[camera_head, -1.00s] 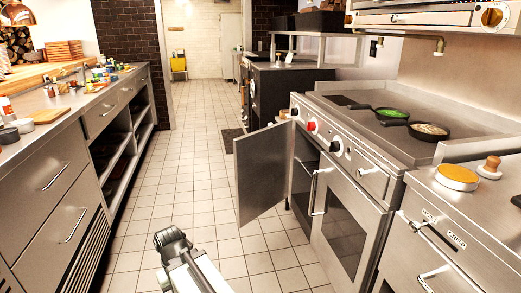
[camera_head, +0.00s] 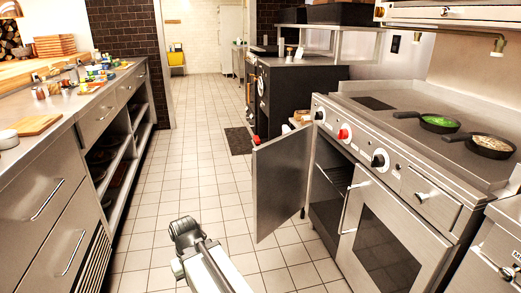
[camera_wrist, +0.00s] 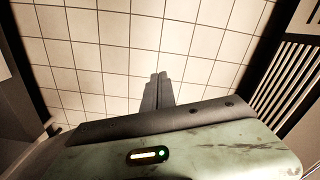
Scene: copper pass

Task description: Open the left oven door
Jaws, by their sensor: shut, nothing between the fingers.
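The left oven door (camera_head: 280,182) is a flat steel panel on the range's left side. It stands swung wide open into the aisle. Behind it the dark oven cavity (camera_head: 329,182) shows, with a rack inside. The right oven door (camera_head: 386,240), with a dark window, is shut. In the wrist view my gripper (camera_wrist: 158,76) has its two dark fingers together and empty, above the floor tiles. In the head view my arm is low in the middle, left of the open door and apart from it.
The range top holds two black pans, one with green food (camera_head: 440,122) and one with pale food (camera_head: 492,144). A steel counter (camera_head: 40,195) with drawers and shelves runs along the left. The tiled aisle (camera_head: 195,130) between is clear, with a dark mat (camera_head: 238,140) farther on.

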